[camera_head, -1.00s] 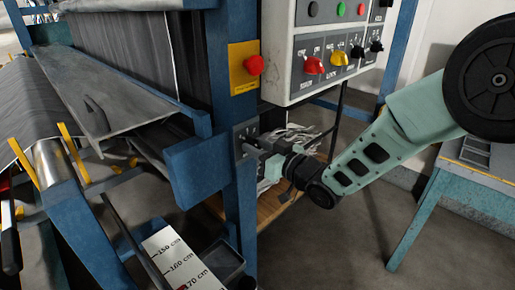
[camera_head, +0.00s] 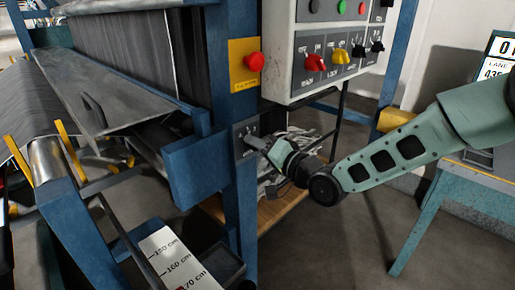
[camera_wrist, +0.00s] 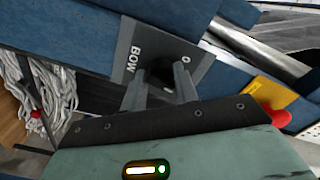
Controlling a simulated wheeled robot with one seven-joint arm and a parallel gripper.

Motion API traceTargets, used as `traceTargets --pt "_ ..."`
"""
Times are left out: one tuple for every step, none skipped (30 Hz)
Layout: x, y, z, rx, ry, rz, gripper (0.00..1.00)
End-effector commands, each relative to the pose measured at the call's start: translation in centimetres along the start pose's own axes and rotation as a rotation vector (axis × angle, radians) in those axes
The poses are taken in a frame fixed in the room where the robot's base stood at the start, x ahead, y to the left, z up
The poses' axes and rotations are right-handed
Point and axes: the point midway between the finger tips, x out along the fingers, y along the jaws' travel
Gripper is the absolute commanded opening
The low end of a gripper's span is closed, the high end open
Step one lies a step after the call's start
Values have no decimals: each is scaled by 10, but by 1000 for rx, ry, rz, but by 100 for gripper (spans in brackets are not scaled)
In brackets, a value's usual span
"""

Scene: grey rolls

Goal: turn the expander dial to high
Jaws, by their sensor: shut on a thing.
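The dial plate (camera_head: 243,132) is a small grey panel on the blue post, below the yellow plate with the red button. In the wrist view the plate (camera_wrist: 128,62) shows the letters "BOW" and an "O"; other markings are hidden or too small to read. My gripper (camera_head: 257,144) reaches it from the right, tilted. In the wrist view my gripper (camera_wrist: 160,88) has its two fingers on either side of the dark dial knob (camera_wrist: 160,72), shut on it. The fingers hide part of the knob, so I cannot tell which mark it points to.
A grey control box (camera_head: 325,50) with red, yellow and black knobs hangs above my gripper. The red button (camera_head: 253,60) sits on its yellow plate (camera_head: 243,77). White strands (camera_head: 275,170) lie behind my gripper. A worn table (camera_head: 450,180) stands at right, with open floor before it.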

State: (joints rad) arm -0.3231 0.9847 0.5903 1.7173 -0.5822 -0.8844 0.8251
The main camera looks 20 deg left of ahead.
Motion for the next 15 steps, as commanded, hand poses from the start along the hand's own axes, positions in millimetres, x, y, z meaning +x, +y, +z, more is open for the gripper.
traceTargets --pt "-1 2 -1 47 3 2 7" --pt "-1 2 -1 77 2 1 7" --pt "-1 2 -1 115 2 2 7" --pt "-1 2 -1 143 3 1 7" --pt "-1 2 -1 171 3 1 7" --pt "-1 2 -1 207 2 1 7" --pt "-1 2 -1 234 3 1 7" --pt "-1 2 -1 260 3 1 7" --pt "-1 2 0 295 2 1 7" --pt "-1 2 -1 319 2 1 7" --pt "-1 2 -1 344 3 2 7" --pt "0 1 -1 373 2 0 7" --pt "-1 1 -1 396 3 1 7" --pt "-1 1 -1 417 2 1 7" --pt "-1 2 -1 443 2 1 7"
